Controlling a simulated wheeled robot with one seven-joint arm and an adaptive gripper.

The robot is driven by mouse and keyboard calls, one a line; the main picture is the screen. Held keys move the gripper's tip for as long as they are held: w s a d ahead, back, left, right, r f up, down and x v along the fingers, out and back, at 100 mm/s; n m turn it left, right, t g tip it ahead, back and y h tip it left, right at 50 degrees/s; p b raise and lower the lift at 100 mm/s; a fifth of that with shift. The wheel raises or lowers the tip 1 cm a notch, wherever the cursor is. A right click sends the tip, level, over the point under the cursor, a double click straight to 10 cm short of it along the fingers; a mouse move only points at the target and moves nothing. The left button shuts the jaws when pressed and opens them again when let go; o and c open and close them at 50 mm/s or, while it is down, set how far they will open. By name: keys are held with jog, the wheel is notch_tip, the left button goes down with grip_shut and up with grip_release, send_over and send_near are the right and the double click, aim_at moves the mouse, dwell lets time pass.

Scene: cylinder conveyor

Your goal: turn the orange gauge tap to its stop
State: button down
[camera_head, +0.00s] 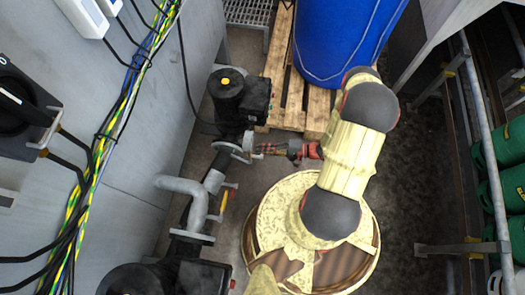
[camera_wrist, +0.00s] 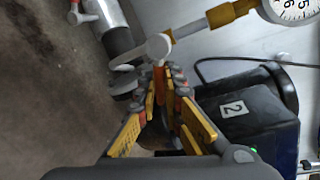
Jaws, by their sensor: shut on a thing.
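The orange gauge tap (camera_wrist: 159,82) shows in the wrist view as a narrow orange handle below a pale round fitting. My gripper (camera_wrist: 167,84) is shut on this handle, with a yellow-padded finger on each side. The fingers hide much of the handle. A white-faced gauge (camera_wrist: 297,8) is cut off at the top right. In the head view my gripper (camera_head: 262,150) reaches left to the pipework beside a black pump; the tap itself is too small to make out there. I cannot tell how far the tap is turned.
A black pump (camera_head: 226,85) stands behind the pipe, and another black unit (camera_head: 135,281) is at the lower left. A blue drum (camera_head: 340,40) stands on a wooden pallet (camera_head: 284,95). Cables run along the left wall.

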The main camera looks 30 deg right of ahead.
jog(key=shift+w+d+r+n+t+h+p, duration=0.15)
jog(key=shift+r+n, duration=0.25)
jog(key=shift+n, duration=0.5)
jog(key=shift+s+r+n+t+h+p, duration=0.1)
jog(key=shift+r+n+t+h+p, duration=0.25)
jog(key=shift+n, duration=0.55)
jog(key=c, duration=1.9)
grip_release()
jog(key=shift+r, duration=0.1)
jog(key=v, duration=1.2)
